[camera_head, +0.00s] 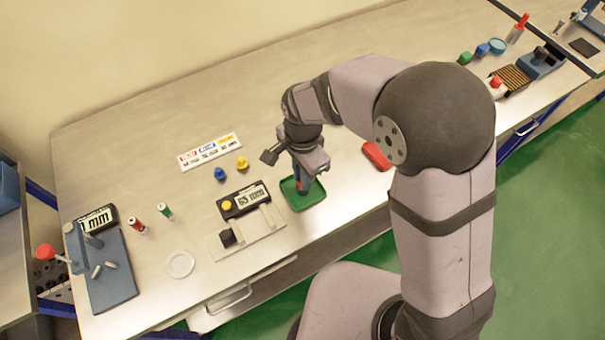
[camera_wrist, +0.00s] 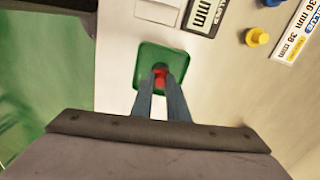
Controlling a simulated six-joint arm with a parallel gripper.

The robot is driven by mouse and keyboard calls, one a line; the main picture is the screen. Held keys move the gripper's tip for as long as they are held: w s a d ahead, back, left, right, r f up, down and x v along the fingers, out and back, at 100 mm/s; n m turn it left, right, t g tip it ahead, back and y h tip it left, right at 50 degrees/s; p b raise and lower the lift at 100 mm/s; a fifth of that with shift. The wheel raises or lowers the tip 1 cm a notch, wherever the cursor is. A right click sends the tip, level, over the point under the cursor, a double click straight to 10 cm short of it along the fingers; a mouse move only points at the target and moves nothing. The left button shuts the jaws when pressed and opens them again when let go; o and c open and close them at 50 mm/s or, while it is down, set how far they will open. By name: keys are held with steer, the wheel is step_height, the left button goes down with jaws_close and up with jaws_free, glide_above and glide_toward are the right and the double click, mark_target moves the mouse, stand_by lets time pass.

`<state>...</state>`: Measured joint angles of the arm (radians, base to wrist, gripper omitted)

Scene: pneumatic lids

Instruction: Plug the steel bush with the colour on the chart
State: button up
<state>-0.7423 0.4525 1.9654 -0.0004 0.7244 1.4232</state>
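My gripper (camera_head: 301,184) points down over a small green tray (camera_head: 312,199). In the wrist view the gripper (camera_wrist: 161,78) has its two fingers close together, with a red plug (camera_wrist: 160,80) filling the gap between the tips. A dark round shape, perhaps the steel bush, shows just beyond the red at the tray's middle; whether they touch is unclear. The chart (camera_head: 210,151) is a white strip with red, blue and yellow headings and millimetre figures. A blue plug (camera_head: 220,174) and a yellow plug (camera_head: 242,162) stand in front of it.
A gauge with a "65 mm" display (camera_head: 250,198) and a pale plate (camera_head: 258,234) lie left of the tray. A red dish (camera_head: 377,155) lies to its right. Two small coloured cylinders (camera_head: 137,225), a clear disc (camera_head: 181,264) and a blue stand (camera_head: 111,277) are farther left.

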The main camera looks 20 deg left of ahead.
steer(key=o, duration=0.4)
steer(key=shift+r, duration=0.1)
steer(key=shift+r+b, duration=0.95)
steer(key=shift+r, duration=2.65)
